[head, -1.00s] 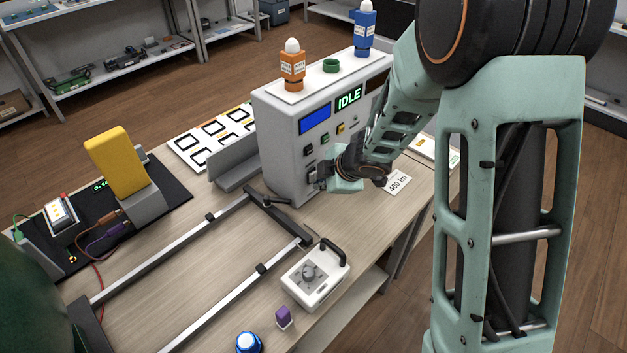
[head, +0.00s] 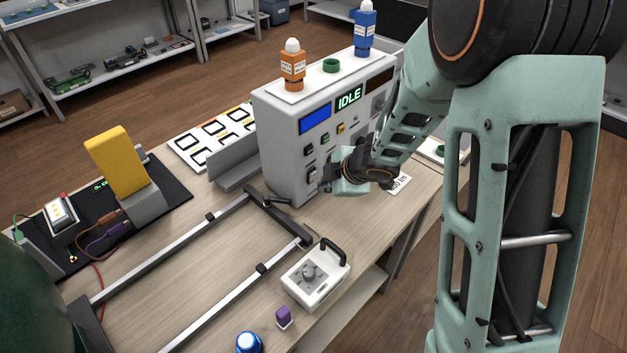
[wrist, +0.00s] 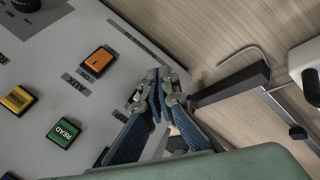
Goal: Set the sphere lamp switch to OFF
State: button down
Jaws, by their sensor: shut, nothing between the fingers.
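The grey instrument box (head: 285,135) stands on the bench with an "IDLE" display and small coloured buttons on its front. In the wrist view, its panel has an orange switch (wrist: 98,62) beside an "AUX" label, a green READ button (wrist: 63,132) and a yellow button (wrist: 18,100). I cannot read which switch is the sphere lamp's; part of the panel is hidden behind my fingers. My gripper (head: 327,173) is at the lower front of the box. In the wrist view, its fingers (wrist: 160,80) are closed together and empty, close to the panel edge; contact cannot be told.
A rail frame (head: 215,280) lies on the bench before the box. A white device with a dial and black handle (head: 312,282) stands near the front edge. Orange (head: 292,68) and blue (head: 364,32) bottles stand on the box. A yellow block (head: 116,160) is at left.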

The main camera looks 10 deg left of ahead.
jog(key=s+d, duration=0.1)
jog(key=d, duration=0.1)
jog(key=s+d, duration=0.1)
jog(key=s, duration=0.1)
jog(key=shift+d+r, duration=0.4)
dwell(0.4)
